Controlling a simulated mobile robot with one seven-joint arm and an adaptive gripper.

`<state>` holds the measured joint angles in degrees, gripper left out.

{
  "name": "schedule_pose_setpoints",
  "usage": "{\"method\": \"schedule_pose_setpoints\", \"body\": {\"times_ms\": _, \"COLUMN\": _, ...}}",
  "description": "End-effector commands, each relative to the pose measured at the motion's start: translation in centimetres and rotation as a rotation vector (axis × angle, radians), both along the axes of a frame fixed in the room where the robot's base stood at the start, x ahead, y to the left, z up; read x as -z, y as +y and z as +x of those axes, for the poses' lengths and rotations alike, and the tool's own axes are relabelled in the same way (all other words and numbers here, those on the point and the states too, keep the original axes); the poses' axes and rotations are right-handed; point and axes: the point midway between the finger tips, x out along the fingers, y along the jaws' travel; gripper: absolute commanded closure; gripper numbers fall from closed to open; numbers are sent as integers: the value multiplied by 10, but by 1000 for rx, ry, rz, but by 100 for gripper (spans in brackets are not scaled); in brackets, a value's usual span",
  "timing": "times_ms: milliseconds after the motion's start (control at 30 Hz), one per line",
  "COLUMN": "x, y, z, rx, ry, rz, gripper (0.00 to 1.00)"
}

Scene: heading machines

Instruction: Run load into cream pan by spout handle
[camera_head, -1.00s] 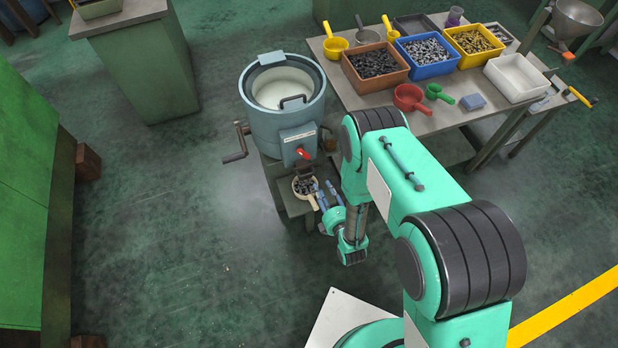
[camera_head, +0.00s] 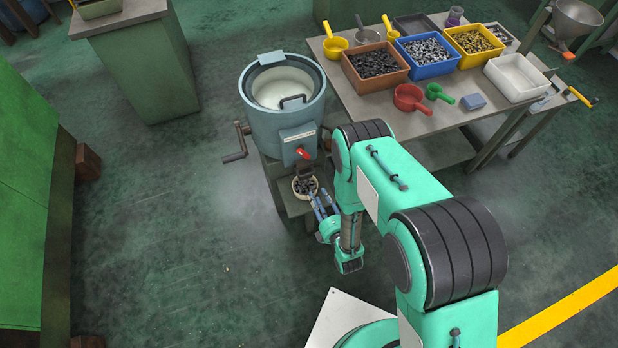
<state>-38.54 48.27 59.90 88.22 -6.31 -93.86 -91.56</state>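The blue-grey drum machine (camera_head: 262,118) stands left of the table, with a red spout handle (camera_head: 303,153) on its front. The cream pan (camera_head: 294,193) sits on the low stand under the spout (camera_head: 304,172). Dark pieces (camera_head: 305,186) lie in the pan. My gripper (camera_head: 316,204) is low at the pan's front right side, well below the red handle. Its two bluish fingers show as separate strips with a gap between them. The pan's own handle is hidden around the fingers, and I cannot tell whether they touch it.
A crank (camera_head: 236,156) sticks out at the drum's left. The table (camera_head: 350,97) at right holds brown, blue and yellow bins of parts, a white tray (camera_head: 516,78), scoops and a red pan (camera_head: 409,97). The floor at left is clear.

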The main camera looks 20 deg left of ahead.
Motion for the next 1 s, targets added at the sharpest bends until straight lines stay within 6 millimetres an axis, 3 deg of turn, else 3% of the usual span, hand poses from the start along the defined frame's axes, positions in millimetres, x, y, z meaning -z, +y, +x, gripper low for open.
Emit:
{"method": "schedule_pose_setpoints", "body": {"times_ms": 700, "x": 23, "y": 73, "z": 72, "rx": 0, "ry": -1, "rz": 1, "gripper": 65}}
{"method": "schedule_pose_setpoints", "body": {"times_ms": 1000, "x": 27, "y": 83, "z": 83, "rx": 0, "ry": 1, "rz": -1, "gripper": 65}}
